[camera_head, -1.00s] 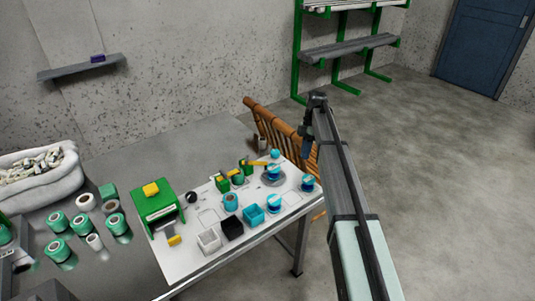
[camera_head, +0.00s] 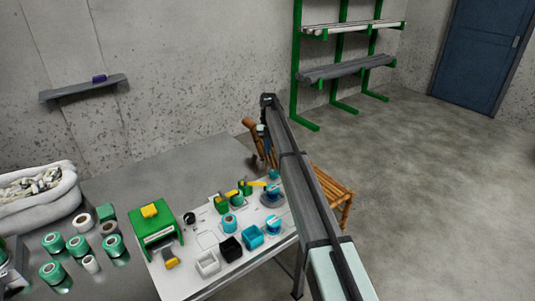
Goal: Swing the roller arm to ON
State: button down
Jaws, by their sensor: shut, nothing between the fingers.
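A small yellow bar (camera_head: 258,184), which looks like the roller arm, reaches from a green block (camera_head: 245,187) toward a blue spool (camera_head: 274,195) on a round grey disc at the right end of the white board. Any ON mark is too small to read. My gripper (camera_head: 268,160) hangs from the far end of my arm, above and behind the yellow bar and apart from it. It is small and dark in this view, and its fingers look shut and empty. My arm partly covers the board's right end.
The white board (camera_head: 187,283) also carries green blocks, a green box with a yellow top (camera_head: 155,228), and white, black and blue bins (camera_head: 253,237). Green spools (camera_head: 77,245) stand at left. A wooden chair (camera_head: 335,196) is behind my arm. The floor at right is clear.

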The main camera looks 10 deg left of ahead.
send_near(266, 187)
jog(key=w+f, duration=0.4)
jog(key=shift+w+a+f, duration=0.1)
jog(key=shift+a+f, duration=0.1)
jog(key=s, duration=0.3)
jog(key=shift+s+d+f, duration=0.15)
jog(key=shift+s+f, duration=0.05)
jog(key=shift+f, duration=0.1)
jog(key=shift+s, duration=0.35)
jog(key=m, duration=0.1)
jog(key=s+m+y, duration=0.1)
jog(key=shift+s+d+m, duration=0.1)
jog(key=shift+d+m, duration=0.2)
jog(key=shift+m, duration=0.1)
jog(key=shift+s+d+m+y, duration=0.1)
jog(key=shift+s+m+y, duration=0.35)
jog(key=shift+m, duration=0.45)
jog(key=shift+r, duration=0.15)
